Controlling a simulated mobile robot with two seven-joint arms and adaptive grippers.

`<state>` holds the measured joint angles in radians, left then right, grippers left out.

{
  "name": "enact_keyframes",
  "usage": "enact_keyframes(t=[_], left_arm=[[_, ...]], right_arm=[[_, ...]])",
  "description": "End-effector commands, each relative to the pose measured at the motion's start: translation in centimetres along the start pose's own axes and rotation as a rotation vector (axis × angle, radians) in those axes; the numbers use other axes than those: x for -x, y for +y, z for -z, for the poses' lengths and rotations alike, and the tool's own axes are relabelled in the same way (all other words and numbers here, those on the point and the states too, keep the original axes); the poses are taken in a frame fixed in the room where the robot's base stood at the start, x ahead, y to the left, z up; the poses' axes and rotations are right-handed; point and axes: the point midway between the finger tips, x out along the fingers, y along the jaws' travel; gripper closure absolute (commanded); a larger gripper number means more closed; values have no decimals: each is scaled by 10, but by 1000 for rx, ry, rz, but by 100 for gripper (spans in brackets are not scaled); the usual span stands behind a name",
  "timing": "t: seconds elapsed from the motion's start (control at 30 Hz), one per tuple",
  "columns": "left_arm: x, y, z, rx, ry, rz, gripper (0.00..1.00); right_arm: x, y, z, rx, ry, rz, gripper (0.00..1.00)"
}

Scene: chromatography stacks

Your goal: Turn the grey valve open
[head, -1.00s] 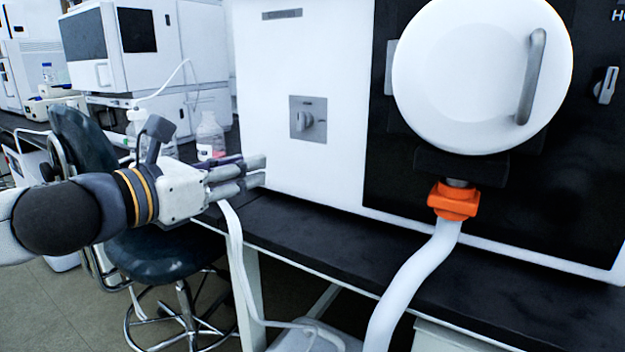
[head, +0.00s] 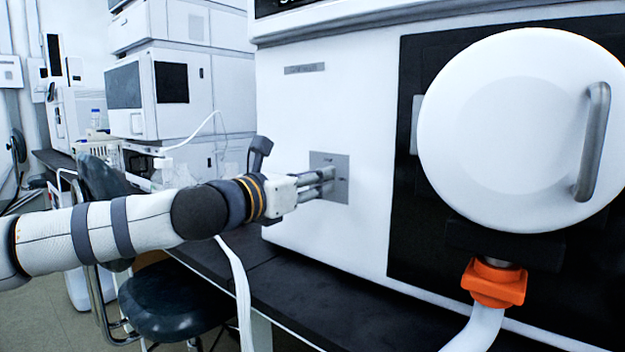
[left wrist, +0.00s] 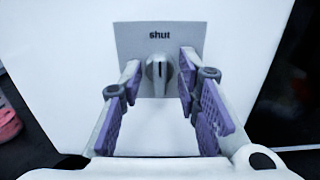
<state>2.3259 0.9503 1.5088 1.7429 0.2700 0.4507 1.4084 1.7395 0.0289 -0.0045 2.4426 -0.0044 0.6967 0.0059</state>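The grey valve knob (left wrist: 158,72) sits on a square grey plate (left wrist: 128,42) marked "shut" at its top, in the left wrist view. The knob's ridge and mark point up toward that word. My left gripper (left wrist: 158,84) is open, with one purple-padded finger on each side of the knob. I cannot tell whether the fingers touch it. In the head view, my left gripper (head: 330,180) reaches the plate (head: 341,163) on the white machine front, and its fingers hide the knob. My right gripper is not in view.
A large round white door (head: 500,130) with a grey handle (head: 594,142) is right of the plate. An orange fitting (head: 494,284) with a white hose is below it. A dark stool (head: 170,305) stands under my left arm. The black bench top (head: 300,300) is clear in front.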

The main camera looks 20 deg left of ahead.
Motion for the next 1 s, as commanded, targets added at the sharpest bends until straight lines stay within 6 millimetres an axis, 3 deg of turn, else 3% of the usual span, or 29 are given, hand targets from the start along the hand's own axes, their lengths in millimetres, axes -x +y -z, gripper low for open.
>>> enact_keyframes(t=[0.17,0.3,0.67,1.0], left_arm=[[0,0,0,0,0,0,70],[0,0,0,0,0,0,100],[0,0,0,-21,0,0,100],[0,-1,-1,-224,-1,1,100]], right_arm=[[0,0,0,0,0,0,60],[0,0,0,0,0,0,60],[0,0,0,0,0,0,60],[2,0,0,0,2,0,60]])
